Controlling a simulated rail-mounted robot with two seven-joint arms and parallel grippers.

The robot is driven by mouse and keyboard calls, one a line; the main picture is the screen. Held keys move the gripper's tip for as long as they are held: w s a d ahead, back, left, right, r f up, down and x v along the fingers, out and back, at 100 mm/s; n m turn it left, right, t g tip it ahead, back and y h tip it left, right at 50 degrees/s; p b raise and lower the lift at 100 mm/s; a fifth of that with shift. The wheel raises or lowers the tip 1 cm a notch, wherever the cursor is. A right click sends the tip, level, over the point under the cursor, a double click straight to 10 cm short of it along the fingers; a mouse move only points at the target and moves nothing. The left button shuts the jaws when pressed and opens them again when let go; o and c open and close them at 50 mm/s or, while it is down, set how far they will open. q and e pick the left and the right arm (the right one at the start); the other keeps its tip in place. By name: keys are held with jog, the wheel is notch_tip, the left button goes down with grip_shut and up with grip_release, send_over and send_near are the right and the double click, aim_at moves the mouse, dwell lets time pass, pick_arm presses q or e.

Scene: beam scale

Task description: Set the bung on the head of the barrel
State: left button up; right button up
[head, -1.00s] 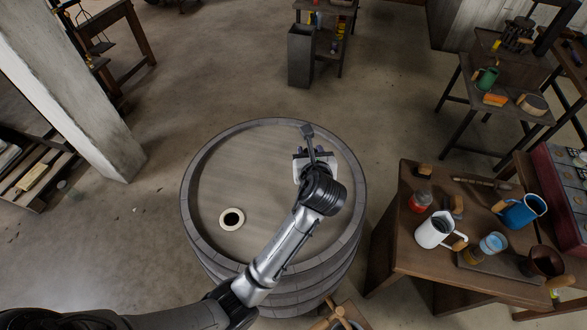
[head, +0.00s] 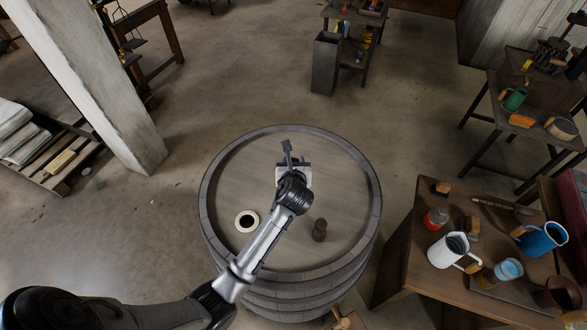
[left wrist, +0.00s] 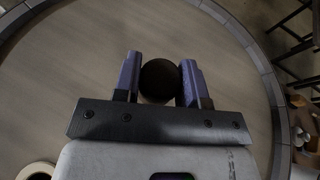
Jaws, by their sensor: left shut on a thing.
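The barrel (head: 208,215) stands upright with a pale, flat head inside a grey rim. A pale-ringed round hole (head: 247,221) is in the head at the left; part of the ring shows in the left wrist view (left wrist: 36,171). My left gripper (head: 291,163) is over the far middle of the head. In the left wrist view its fingers (left wrist: 160,82) are shut on a dark round thing, which I take for the bung (left wrist: 160,80); the head view hides it. I cannot tell its height above the head. My right gripper is not in view.
A table (head: 408,262) at the right holds a white jug (head: 448,250), a blue jug (head: 541,238) and other items. A concrete pillar (head: 90,90) stands at the left.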

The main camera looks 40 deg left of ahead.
pick_arm(q)
jog(key=shift+d+f, duration=0.1)
jog(key=shift+f, duration=1.35)
jog(key=shift+f, duration=0.1)
jog(key=o, duration=0.9)
jog(key=v, duration=1.2)
